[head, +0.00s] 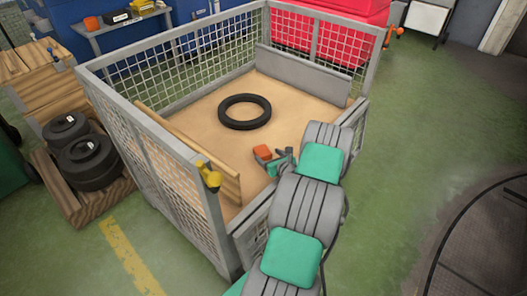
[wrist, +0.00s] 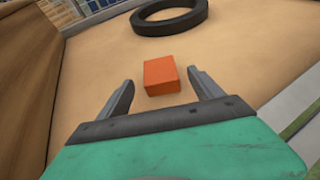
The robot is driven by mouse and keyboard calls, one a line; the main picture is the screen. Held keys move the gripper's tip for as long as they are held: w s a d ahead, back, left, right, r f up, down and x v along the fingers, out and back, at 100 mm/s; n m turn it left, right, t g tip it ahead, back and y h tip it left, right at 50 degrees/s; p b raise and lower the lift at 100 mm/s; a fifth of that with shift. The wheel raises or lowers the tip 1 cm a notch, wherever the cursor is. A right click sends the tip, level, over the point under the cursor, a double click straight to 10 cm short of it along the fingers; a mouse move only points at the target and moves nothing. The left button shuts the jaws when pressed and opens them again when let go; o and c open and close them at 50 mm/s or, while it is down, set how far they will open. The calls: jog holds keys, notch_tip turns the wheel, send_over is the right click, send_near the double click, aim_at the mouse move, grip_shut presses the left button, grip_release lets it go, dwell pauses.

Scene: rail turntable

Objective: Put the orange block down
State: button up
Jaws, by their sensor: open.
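The orange block (head: 263,152) rests on the tan floor of a mesh-sided crate, just beyond my gripper (head: 279,161). In the wrist view the orange block (wrist: 161,76) lies ahead of and between the fingertips. My gripper (wrist: 161,86) is open, with a finger on each side and gaps between the fingers and the block. Nothing is held. The block's top and near face show clearly.
A black ring (head: 245,111) lies flat on the crate floor beyond the block. The mesh crate (head: 175,170) has high walls. A wooden board (head: 190,150) leans inside its left wall, and a grey panel (head: 303,75) stands at the back. Bare floor surrounds the block.

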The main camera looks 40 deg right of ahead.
jog(key=v, duration=0.5)
jog(key=shift+s+a+r+p, duration=0.1)
jog(key=shift+s+r+p, duration=0.05)
jog(key=shift+s+p, duration=0.2)
